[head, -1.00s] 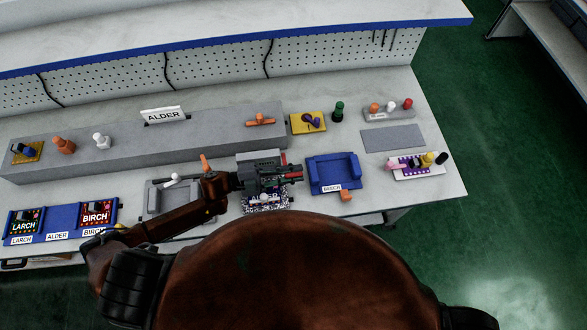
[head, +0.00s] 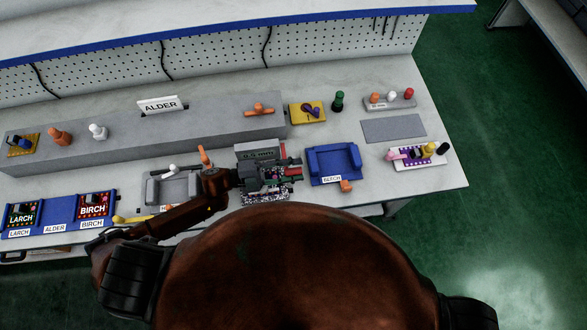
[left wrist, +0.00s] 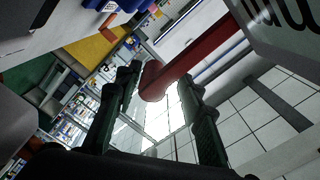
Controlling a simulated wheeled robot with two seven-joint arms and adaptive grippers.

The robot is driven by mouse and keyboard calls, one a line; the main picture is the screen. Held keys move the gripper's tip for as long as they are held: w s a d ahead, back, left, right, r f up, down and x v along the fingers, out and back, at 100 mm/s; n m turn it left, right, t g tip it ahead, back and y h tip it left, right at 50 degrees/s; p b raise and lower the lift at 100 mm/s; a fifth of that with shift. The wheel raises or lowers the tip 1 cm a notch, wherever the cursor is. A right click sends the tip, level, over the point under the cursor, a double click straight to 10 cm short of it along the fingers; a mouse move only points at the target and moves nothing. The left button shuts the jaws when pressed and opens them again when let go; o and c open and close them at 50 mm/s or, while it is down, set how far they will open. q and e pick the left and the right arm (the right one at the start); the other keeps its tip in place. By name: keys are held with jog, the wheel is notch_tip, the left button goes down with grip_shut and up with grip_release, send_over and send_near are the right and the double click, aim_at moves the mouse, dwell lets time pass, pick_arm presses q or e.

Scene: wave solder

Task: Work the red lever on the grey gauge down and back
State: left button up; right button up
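The grey gauge (head: 258,147) stands at the front middle of the bench, partly hidden by my left gripper. Its red lever (head: 284,151) shows on the gauge's right side. In the left wrist view the red lever (left wrist: 195,66) comes in from the upper right, and its rounded end lies between the fingertips. My left gripper (head: 293,172) is at the gauge's front right; in the left wrist view its fingers (left wrist: 158,78) are apart, one on each side of the lever end. I cannot tell whether either finger touches it. My right gripper is not in view.
A blue cradle (head: 322,178) stands close right of the gripper. A grey cradle (head: 160,187) is left of it, partly behind my arm. A long grey raised block (head: 200,143) runs behind. A blue tray (head: 62,209) with labelled cards lies at far left.

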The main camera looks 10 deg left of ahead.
pick_arm(q)
notch_tip(320, 180, up, 10)
jog(key=shift+r, duration=0.1)
dwell(0.4)
jog(key=shift+c, duration=0.4)
